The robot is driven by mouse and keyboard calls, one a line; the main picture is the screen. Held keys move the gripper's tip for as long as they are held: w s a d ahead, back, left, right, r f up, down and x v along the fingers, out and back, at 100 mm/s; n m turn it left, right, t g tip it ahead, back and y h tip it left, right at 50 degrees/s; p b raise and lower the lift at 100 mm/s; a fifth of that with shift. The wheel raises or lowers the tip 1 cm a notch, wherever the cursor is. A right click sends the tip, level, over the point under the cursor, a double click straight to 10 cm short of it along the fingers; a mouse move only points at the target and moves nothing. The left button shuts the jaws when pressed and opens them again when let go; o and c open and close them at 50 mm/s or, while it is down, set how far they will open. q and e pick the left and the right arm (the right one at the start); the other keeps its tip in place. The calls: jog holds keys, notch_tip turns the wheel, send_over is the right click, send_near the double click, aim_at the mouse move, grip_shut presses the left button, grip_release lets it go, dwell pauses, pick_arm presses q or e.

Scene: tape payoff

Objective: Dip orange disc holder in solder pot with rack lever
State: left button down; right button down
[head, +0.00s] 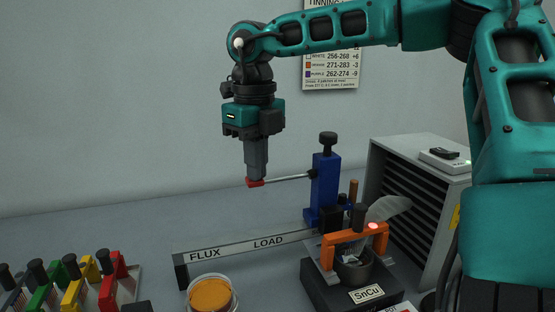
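The orange disc holder (330,252) is an orange bridge with a dark knob on top. It stands over the dark round solder pot (354,272) labelled SnCu, with its discs at the pot's mouth; how deep they sit is hard to tell. The rack lever (290,178) is a thin metal rod with a red end, running left from the blue rack column (325,185). My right gripper (256,178) points down with its fingers together at the lever's red end, which shows just below the fingertips. My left gripper is out of view.
A rail (225,252) marked FLUX and LOAD runs left from the column. A dish of amber liquid (211,293) is in front. Several coloured holders (75,288) stand at lower left. A slatted grey box (415,180) stands at right. A chart (332,72) hangs behind.

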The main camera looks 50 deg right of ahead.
jog(key=shift+r+p, duration=0.4)
jog(key=shift+r, duration=0.3)
jog(key=shift+r+p, duration=0.6)
jog(key=shift+r, duration=0.15)
jog(key=shift+r+p, duration=0.4)
jog(key=shift+r, duration=0.1)
jog(key=shift+r+p, duration=0.4)
jog(key=shift+r, duration=0.1)
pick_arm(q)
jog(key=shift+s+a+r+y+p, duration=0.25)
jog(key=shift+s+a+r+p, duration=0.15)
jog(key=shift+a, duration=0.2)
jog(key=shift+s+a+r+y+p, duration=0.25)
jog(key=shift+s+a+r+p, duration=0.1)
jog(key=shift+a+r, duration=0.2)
pick_arm(e)
jog(key=shift+r, duration=0.9)
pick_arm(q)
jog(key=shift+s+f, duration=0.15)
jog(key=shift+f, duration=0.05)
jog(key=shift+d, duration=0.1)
pick_arm(e)
jog(key=shift+s+f, duration=0.1)
